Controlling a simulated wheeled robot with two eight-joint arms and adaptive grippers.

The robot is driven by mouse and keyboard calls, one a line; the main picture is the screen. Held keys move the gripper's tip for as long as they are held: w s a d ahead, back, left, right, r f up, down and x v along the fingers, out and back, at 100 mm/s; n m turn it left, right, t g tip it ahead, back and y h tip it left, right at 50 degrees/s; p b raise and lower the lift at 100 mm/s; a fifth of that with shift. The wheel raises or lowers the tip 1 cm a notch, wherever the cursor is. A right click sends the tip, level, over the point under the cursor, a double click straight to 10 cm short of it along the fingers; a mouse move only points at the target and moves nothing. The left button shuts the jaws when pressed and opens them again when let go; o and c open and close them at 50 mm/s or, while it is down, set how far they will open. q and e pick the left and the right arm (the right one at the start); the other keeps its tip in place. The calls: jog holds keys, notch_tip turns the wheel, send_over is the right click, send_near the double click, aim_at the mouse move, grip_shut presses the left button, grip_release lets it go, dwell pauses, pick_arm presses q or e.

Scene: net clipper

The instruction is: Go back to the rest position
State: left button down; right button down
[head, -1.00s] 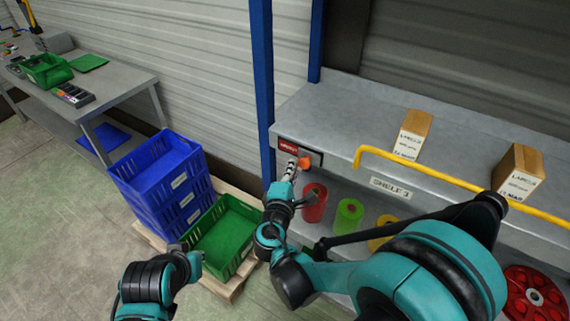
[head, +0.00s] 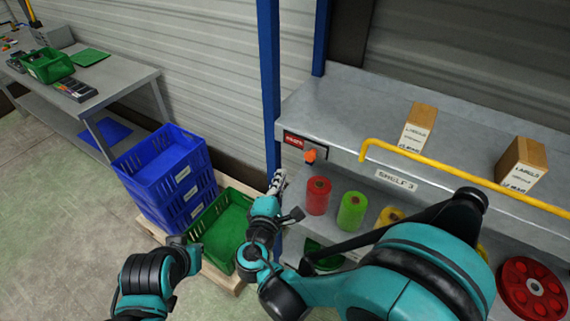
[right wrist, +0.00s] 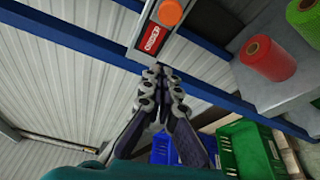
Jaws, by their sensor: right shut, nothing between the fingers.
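My right gripper (head: 277,182) is shut and empty, in front of the blue post and below and left of the orange button (head: 310,156). In the right wrist view its closed fingertips (right wrist: 162,75) point towards the red-labelled button box, and the orange button (right wrist: 170,13) is beyond them, apart from them. My left arm is at the lower left of the head view, beside the green crate. Its gripper (head: 178,242) shows only as a small dark part, so its finger state is unclear.
A grey shelf (head: 350,105) with a yellow rail (head: 440,166) is at the right, bearing label boxes. Red (head: 317,195) and green (head: 352,211) rolls stand below. Blue crates (head: 165,175) and a green crate (head: 226,234) stand on a pallet. Open floor lies at the left.

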jog(key=shift+s+a, duration=0.2)
jog(key=shift+s, duration=0.5)
jog(key=s+d+f+m+g, duration=0.2)
jog(key=d+m+g, duration=0.15)
jog(key=d, duration=0.35)
jog(key=s+d+f+m+g, duration=0.2)
jog(key=s+d+m+g, duration=0.1)
jog(key=d+m, duration=0.25)
jog(key=s+d+m+g+y, duration=0.2)
jog(key=s+m+y, duration=0.3)
jog(key=s+m, duration=0.3)
jog(key=shift+s+d+f+g, duration=0.2)
jog(key=shift+s+g, duration=0.15)
jog(key=shift+s, duration=0.7)
